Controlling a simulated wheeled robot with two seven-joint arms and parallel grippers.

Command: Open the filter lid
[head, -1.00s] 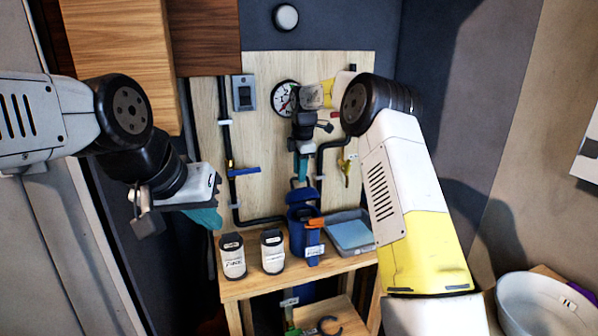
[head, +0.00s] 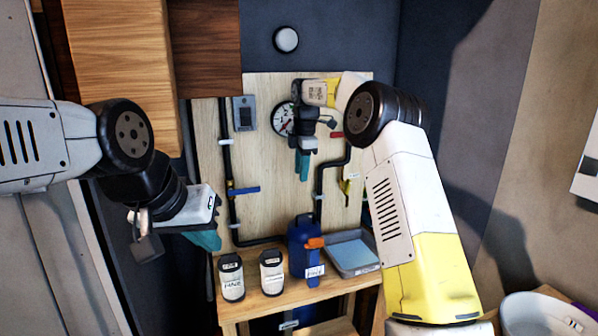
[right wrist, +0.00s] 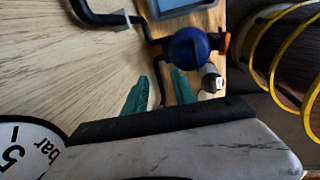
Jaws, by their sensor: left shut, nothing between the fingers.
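The blue filter housing (head: 298,262) stands on the wooden bench, with an orange part (head: 315,243) on its front right and a white label low down. In the right wrist view its round blue top (right wrist: 188,47) shows beyond my fingers; I cannot tell clearly whether the lid is shut. My right gripper (head: 302,178) hangs above the housing, pointing down and apart from it. In the right wrist view its teal fingers (right wrist: 160,76) are spread with nothing between them. My left gripper (head: 208,243) is shut and empty, left of the bench and away from the housing.
Two white canisters (head: 231,282) (head: 271,275) stand left of the housing. A grey tray (head: 352,254) lies to its right. Black pipes, a blue-handled valve (head: 244,190), a yellow-handled valve (head: 345,186) and a gauge (head: 284,118) are on the backboard. A white basin (head: 540,316) is at lower right.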

